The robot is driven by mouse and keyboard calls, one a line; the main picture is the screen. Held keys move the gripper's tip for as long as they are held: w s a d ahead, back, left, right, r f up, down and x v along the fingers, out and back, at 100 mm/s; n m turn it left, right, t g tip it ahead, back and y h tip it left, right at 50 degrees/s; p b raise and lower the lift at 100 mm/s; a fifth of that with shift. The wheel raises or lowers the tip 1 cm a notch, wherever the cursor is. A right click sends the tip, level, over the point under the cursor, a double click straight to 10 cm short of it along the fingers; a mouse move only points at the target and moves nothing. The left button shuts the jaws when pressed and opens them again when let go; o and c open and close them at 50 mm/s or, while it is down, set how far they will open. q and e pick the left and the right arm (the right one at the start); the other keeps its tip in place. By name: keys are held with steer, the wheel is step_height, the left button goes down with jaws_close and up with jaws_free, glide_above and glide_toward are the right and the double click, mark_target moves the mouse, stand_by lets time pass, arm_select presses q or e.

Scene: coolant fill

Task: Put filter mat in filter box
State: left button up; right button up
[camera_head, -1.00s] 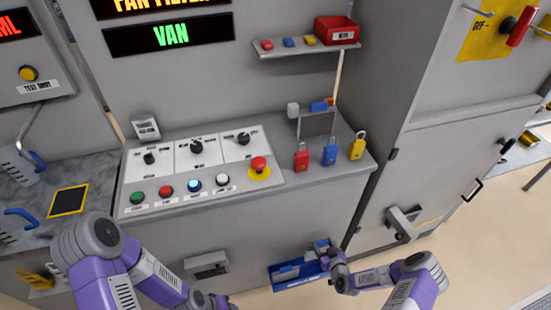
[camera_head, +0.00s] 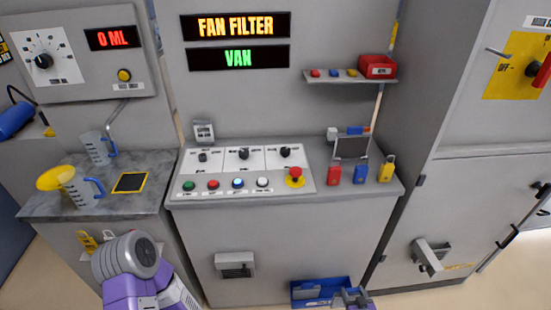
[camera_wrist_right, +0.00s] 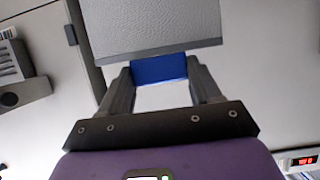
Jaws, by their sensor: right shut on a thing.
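In the head view, my right gripper (camera_head: 352,297) is at the bottom edge, beside the right end of an open blue bin (camera_head: 303,293). The held piece cannot be made out there. I cannot tell for sure which thing is the filter box. My left arm shows at the lower left, but its gripper is outside the picture.
A control console (camera_head: 245,170) with buttons stands above the bin. A grey louvred fitting (camera_head: 236,264) is on its front. Padlocks (camera_head: 360,174) stand at the console's right. A grey cabinet (camera_head: 465,210) with a protruding latch (camera_head: 428,254) is on the right. A jug with funnel (camera_head: 75,185) stands left.

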steer(key=w+a+r, duration=0.2)
steer(key=a+r, duration=0.1)
steer(key=r, duration=0.6)
steer(key=w+a+r, duration=0.2)
steer(key=a+r, duration=0.1)
steer(key=r, duration=0.5)
steer(key=s+a+r, duration=0.2)
steer(key=a+r, duration=0.1)
steer(key=r, duration=0.3)
steer(key=s+a+r+h, duration=0.1)
steer(key=s+a+r, duration=0.1)
steer(key=r, duration=0.4)
steer(key=shift+s+a+m+p, duration=0.3)
steer(key=shift+s+a+m, duration=0.1)
steer(key=shift+a, duration=0.15)
steer(key=shift+d, duration=0.1)
